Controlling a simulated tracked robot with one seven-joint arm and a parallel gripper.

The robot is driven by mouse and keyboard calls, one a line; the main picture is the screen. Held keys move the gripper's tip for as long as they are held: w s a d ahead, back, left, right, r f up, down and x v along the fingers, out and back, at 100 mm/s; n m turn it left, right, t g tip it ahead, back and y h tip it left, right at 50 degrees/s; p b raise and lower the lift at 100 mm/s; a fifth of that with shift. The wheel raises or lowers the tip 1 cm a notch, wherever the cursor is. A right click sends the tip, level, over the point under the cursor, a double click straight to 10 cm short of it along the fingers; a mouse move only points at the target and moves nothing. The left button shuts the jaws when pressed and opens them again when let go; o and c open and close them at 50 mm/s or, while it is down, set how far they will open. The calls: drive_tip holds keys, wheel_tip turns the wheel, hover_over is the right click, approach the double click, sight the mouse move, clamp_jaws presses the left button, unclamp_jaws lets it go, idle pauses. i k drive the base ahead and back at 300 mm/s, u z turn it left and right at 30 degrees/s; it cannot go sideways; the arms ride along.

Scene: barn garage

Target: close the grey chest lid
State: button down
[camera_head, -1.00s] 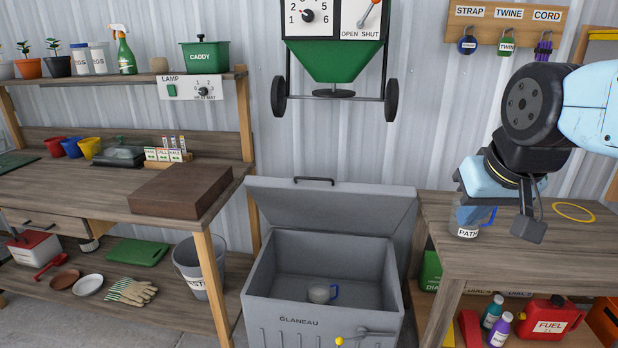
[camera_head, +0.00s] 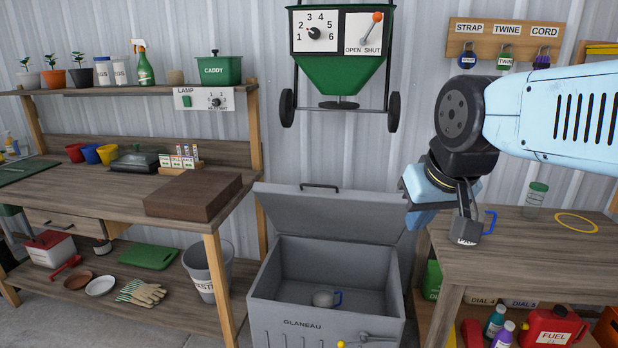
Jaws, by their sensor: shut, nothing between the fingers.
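The grey chest (camera_head: 325,318) stands on the floor between the two benches, with GLANEAU on its front. Its lid (camera_head: 330,216) is open and leans back towards the wall, with a dark handle (camera_head: 319,186) on its top edge. My gripper (camera_head: 465,240) is shut and empty. It points down over the left end of the right bench, to the right of the lid and apart from it.
The right bench (camera_head: 520,255) holds a jar with a green lid (camera_head: 536,200), a yellow ring (camera_head: 576,223) and a blue handle partly hidden behind my gripper. The left bench carries a brown block (camera_head: 193,194). A green hopper (camera_head: 340,75) hangs above the lid.

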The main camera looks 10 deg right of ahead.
sight(308, 209)
drive_tip(key=u, duration=0.1)
drive_tip(key=i, duration=1)
drive_tip(key=z, duration=0.1)
